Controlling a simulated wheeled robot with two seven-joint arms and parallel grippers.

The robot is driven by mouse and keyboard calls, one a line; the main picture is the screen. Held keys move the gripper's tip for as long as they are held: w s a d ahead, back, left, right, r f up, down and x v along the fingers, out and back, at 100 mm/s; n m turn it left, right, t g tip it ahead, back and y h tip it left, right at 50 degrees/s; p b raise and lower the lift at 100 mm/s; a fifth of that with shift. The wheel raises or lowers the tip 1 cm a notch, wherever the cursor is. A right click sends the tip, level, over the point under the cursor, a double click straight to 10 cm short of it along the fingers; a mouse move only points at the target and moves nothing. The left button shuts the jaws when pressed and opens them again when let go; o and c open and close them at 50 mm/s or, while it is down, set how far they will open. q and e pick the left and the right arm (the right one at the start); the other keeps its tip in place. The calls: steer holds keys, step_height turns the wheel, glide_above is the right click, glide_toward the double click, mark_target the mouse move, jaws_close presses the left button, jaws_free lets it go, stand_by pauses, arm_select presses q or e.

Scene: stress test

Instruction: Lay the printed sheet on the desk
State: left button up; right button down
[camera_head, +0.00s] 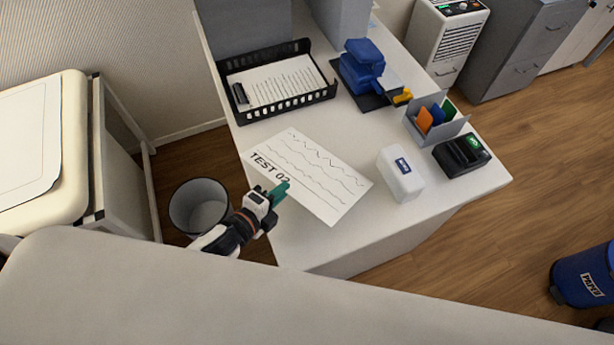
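The printed sheet (318,178) is white, with wavy lines and the heading TEST 02. It is at the front left of the white desk (355,235), turned at an angle, and looks flat on or just above the desktop; I cannot tell which. My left gripper (278,192) is at the sheet's lower left edge, by the heading, with its teal fingertips over or against the paper. I cannot tell whether the fingers are closed on the edge. My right gripper is not in view.
A black tray (325,93) with papers, a blue device (361,66), a grey holder (410,128), a white box (400,173) and a black device (461,153) stand on the desk. A waste bin (199,206) stands left of the desk. A pale surface crosses the foreground.

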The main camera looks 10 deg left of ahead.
arm_select(q)
steer(key=p+v, duration=0.3)
steer(key=v, duration=0.5)
step_height(320, 180, up, 7)
steer(key=s+a+p, duration=0.1)
steer(key=s+p, duration=0.1)
steer(key=p, duration=0.5)
steer(key=shift+s, duration=0.2)
